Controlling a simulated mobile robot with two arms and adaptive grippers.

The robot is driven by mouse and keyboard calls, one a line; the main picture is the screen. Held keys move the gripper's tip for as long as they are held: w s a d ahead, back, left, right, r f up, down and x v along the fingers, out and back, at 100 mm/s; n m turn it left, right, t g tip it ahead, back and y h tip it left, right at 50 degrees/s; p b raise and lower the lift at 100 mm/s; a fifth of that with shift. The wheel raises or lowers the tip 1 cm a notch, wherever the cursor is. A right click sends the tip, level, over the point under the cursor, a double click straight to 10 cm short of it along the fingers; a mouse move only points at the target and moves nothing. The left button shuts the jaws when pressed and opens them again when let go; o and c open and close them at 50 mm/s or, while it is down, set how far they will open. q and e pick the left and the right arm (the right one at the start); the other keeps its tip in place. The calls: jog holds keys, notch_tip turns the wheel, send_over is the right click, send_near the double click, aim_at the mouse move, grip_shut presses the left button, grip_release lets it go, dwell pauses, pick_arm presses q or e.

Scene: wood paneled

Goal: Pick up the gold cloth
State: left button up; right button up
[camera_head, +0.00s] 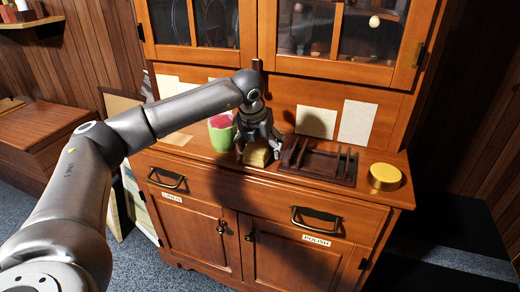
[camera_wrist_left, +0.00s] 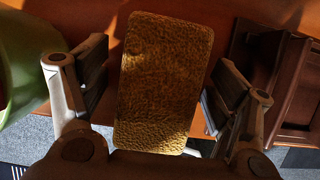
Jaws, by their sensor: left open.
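The gold cloth (camera_head: 257,155) lies on the wooden cabinet's counter, between a green and pink cup and a dark wooden rack. In the left wrist view the gold cloth (camera_wrist_left: 165,80) is a fuzzy, rounded rectangular block. My left gripper (camera_head: 258,143) is over it, pointing down. In the left wrist view my left gripper (camera_wrist_left: 158,85) is open, with one finger on each side of the cloth and gaps showing between. The gripper hides part of the cloth in the head view. My right gripper is not in view.
The green and pink cup (camera_head: 221,132) stands close left of the gripper. The dark wooden rack (camera_head: 318,163) is close on the right, with a round gold tin (camera_head: 384,176) beyond it. The cabinet's upper glass doors (camera_head: 340,35) rise behind the counter.

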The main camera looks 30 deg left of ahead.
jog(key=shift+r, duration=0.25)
pick_arm(q)
jog(key=shift+c, duration=0.2)
jog(key=c, duration=1.1)
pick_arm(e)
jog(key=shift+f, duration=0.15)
pick_arm(q)
jog(key=shift+o, duration=0.2)
notch_tip(320, 180, up, 3)
jog(key=shift+f+p, duration=0.15)
jog(key=shift+p, duration=0.2)
jog(key=v, duration=0.2)
jog(key=s+v, duration=0.1)
jog(key=v, duration=0.2)
jog(key=d+v, duration=0.1)
jog(key=v, duration=0.1)
jog(key=shift+s+f, duration=0.1)
jog(key=shift+s, duration=0.2)
jog(key=s+d+r, duration=0.3)
jog(key=s+r, duration=0.1)
jog(key=s, duration=0.5)
jog(key=shift+d+r, duration=0.2)
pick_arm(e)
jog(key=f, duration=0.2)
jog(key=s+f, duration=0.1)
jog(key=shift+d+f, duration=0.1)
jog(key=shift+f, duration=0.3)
